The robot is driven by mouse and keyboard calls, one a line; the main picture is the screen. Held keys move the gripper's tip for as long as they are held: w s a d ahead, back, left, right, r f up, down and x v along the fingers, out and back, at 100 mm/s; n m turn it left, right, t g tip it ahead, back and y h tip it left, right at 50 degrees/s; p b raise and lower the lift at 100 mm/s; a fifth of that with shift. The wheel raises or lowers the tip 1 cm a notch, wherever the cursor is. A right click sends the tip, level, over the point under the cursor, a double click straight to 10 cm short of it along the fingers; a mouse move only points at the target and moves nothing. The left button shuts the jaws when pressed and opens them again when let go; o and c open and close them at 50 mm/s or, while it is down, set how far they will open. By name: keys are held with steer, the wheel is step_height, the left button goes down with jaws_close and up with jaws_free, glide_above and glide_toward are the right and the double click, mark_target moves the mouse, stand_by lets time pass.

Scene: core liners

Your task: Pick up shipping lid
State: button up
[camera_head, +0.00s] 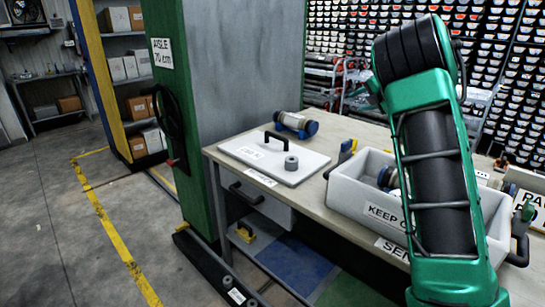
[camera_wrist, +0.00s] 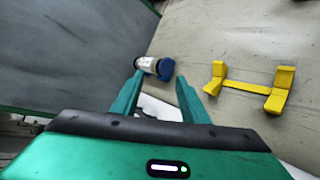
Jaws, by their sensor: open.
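The shipping lid is most likely the flat white panel (camera_head: 252,158) with a black bar handle (camera_head: 277,142), lying on the workbench beside the open white box (camera_head: 345,193). A small grey cylinder (camera_head: 291,163) sits on the lid. My gripper (camera_wrist: 159,88) is open in the wrist view, with nothing held between its two green fingers. A strip of white surface (camera_wrist: 158,108), perhaps the lid, shows between the fingers; the gripper body hides the rest. I cannot make out the gripper's fingers in the head view, where my arm covers part of the box.
A cylinder with blue ends (camera_head: 296,124) lies behind the lid; it also shows beyond the fingertips (camera_wrist: 155,67). A yellow bracket (camera_wrist: 250,88) stands on the bench at right. A green and grey column (camera_head: 225,85) rises left of the workbench (camera_head: 338,135).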

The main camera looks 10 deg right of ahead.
steer(key=w+a+f+n+y, duration=0.3)
steer(key=w+a+n, duration=0.5)
steer(key=a+n, duration=0.2)
steer(key=n+g+y, duration=0.2)
steer(key=n+y, duration=0.1)
steer(key=n, duration=0.5)
glide_toward(280, 137)
steer(key=w+r, duration=0.3)
steer(key=r, duration=0.2)
steer(key=f, duration=0.4)
steer(key=a+f, duration=0.1)
steer(key=f, duration=0.2)
steer(key=shift+w, duration=0.15)
steer(key=shift+w+a+f+y, duration=0.15)
steer(key=shift+w+a+f, duration=0.1)
steer(key=shift+w, duration=0.15)
steer(key=shift+w+a+f+y, duration=0.15)
steer(key=shift+w+a, duration=0.1)
steer(key=shift+w, duration=0.15)
steer(key=shift+w, duration=0.1)
steer(key=shift+x, duration=2.6)
steer(key=shift+c, duration=0.6)
jaws_close()
